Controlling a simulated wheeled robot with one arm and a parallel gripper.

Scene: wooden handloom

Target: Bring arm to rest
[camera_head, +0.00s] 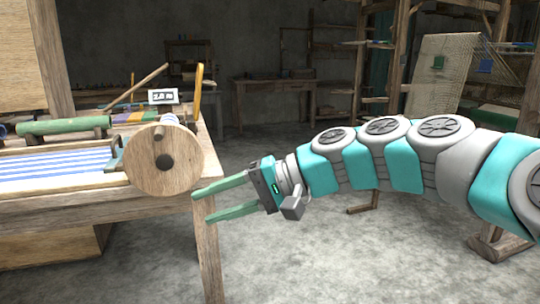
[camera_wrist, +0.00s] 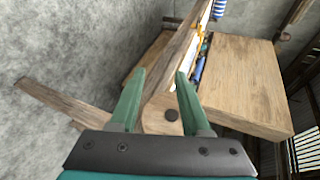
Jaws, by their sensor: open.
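My gripper (camera_head: 204,204) has two green fingers, spread apart and empty. In the head view it points left, close to the right end of the wooden loom frame (camera_head: 90,208); the fingertips overlap the loom's right leg in the picture, and I cannot tell whether they touch it. The wrist view also shows the fingers (camera_wrist: 157,84) apart with nothing between them. My arm stretches from the right edge of the head view toward the loom.
Blue-and-white striped cloth (camera_head: 62,163) and a green roller (camera_head: 62,125) lie on the loom. A small display sign (camera_head: 163,96) stands behind the disc. A wooden table (camera_head: 272,84) and a rack with netting (camera_head: 442,75) stand behind.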

